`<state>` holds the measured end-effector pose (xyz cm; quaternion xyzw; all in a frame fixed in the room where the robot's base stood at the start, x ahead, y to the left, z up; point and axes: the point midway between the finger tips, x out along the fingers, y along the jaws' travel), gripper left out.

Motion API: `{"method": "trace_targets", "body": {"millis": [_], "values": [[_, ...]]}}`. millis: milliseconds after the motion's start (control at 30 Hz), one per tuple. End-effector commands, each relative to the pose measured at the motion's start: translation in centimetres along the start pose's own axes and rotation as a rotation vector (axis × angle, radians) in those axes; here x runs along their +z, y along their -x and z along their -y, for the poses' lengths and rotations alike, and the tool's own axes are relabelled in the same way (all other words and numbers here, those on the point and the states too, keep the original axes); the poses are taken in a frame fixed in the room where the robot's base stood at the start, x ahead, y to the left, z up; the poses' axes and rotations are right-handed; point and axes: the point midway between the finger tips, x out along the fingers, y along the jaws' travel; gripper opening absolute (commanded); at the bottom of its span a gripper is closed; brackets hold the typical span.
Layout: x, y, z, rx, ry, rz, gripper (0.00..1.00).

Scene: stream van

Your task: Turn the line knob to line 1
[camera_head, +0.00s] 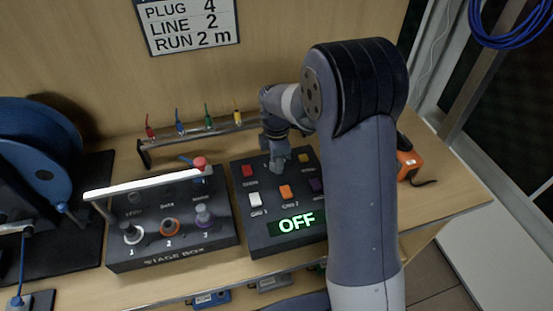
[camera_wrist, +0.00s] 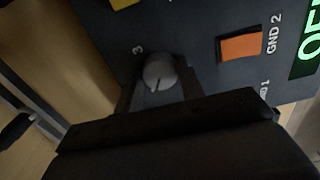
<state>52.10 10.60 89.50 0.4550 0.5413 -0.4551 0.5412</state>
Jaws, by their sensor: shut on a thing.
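The line knob (camera_wrist: 158,72) is a round grey knob with a dark pointer mark, on the face of a dark tester box (camera_head: 252,233). In the wrist view a printed 3 shows beside the knob; other position marks are hidden. My gripper (camera_wrist: 157,88) is shut on the knob, with one finger on each side of it. In the head view my gripper (camera_head: 280,160) reaches down to the upper middle of the box and hides the knob. The box's green display (camera_head: 297,223) reads OFF.
Red (camera_head: 248,170), white and orange (camera_head: 286,191) buttons sit around the knob. A stage box (camera_head: 175,260) with a white handle stands left. A wall sign (camera_head: 187,22) reads PLUG 4, LINE 2, RUN 2 m. A cable rack (camera_head: 215,130) stands behind; an orange device (camera_head: 409,160) is right.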

Motion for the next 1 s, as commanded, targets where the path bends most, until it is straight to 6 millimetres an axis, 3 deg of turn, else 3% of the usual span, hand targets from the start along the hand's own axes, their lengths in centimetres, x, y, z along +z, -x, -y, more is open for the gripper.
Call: {"method": "trace_targets", "body": {"millis": [600,633,867,1000], "values": [[-0.01,0.08,-0.06,0.002,0.044,0.000,0.14],[-0.01,0.08,-0.07,0.002,0.044,0.000,0.38],[-0.01,0.05,-0.04,0.001,0.043,0.000,0.57],[-0.01,0.03,-0.02,0.001,0.043,0.000,0.58]]}}
